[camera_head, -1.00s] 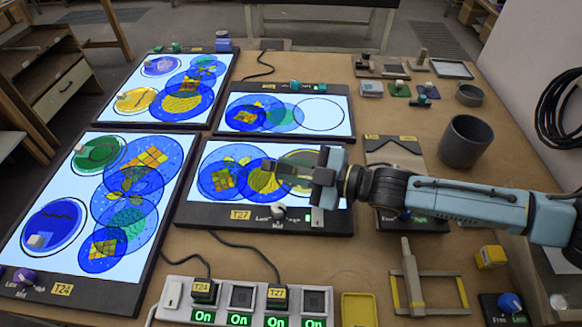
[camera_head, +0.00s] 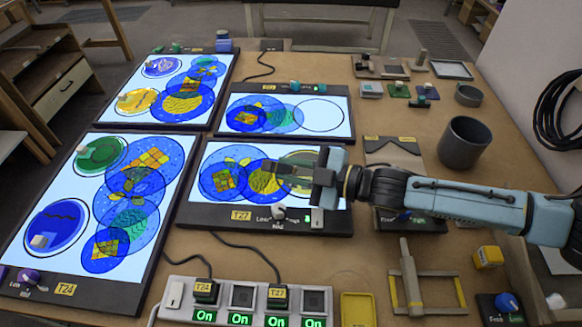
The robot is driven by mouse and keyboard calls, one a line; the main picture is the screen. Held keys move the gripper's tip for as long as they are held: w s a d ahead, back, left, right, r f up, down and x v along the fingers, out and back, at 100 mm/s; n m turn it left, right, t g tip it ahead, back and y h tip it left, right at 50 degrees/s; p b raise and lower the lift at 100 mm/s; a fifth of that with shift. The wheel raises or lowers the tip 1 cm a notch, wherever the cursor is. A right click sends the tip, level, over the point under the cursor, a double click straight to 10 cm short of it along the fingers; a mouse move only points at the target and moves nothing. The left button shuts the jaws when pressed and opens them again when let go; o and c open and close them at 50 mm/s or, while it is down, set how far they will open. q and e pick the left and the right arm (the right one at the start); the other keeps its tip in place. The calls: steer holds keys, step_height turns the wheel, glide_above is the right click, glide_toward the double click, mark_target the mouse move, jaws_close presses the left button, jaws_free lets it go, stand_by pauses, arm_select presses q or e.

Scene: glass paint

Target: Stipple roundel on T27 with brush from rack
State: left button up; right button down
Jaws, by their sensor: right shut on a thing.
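The T27 light panel (camera_head: 205,213) is lit, with its yellow T27 label on the front edge. On it lie overlapping blue glass roundels (camera_head: 222,180) with yellow pattern patches, and a yellow-green roundel (camera_head: 300,157) at the right, partly hidden by my gripper. My right gripper (camera_head: 318,180) is over the right part of T27, shut on a dark, slim thing, likely the brush (camera_head: 285,168), which points left over the roundels. Whether its tip touches the glass cannot be told. My left gripper is not in view.
A dark grey cup (camera_head: 465,142) stands right of the panel, behind my right arm. A power strip (camera_head: 240,301) with several lit switches lies in front. Other lit panels, T24 (camera_head: 20,270) among them, stand left and behind. A wooden frame (camera_head: 428,292) lies front right.

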steer(key=shift+r+p, duration=0.55)
steer(key=shift+r, duration=0.35)
steer(key=shift+d, duration=0.1)
steer(key=d+p, duration=0.1)
steer(key=d, duration=0.4)
steer(key=shift+f, duration=0.15)
steer(key=shift+f, duration=0.65)
steer(key=shift+f+b, duration=0.3)
steer(key=shift+b, duration=0.1)
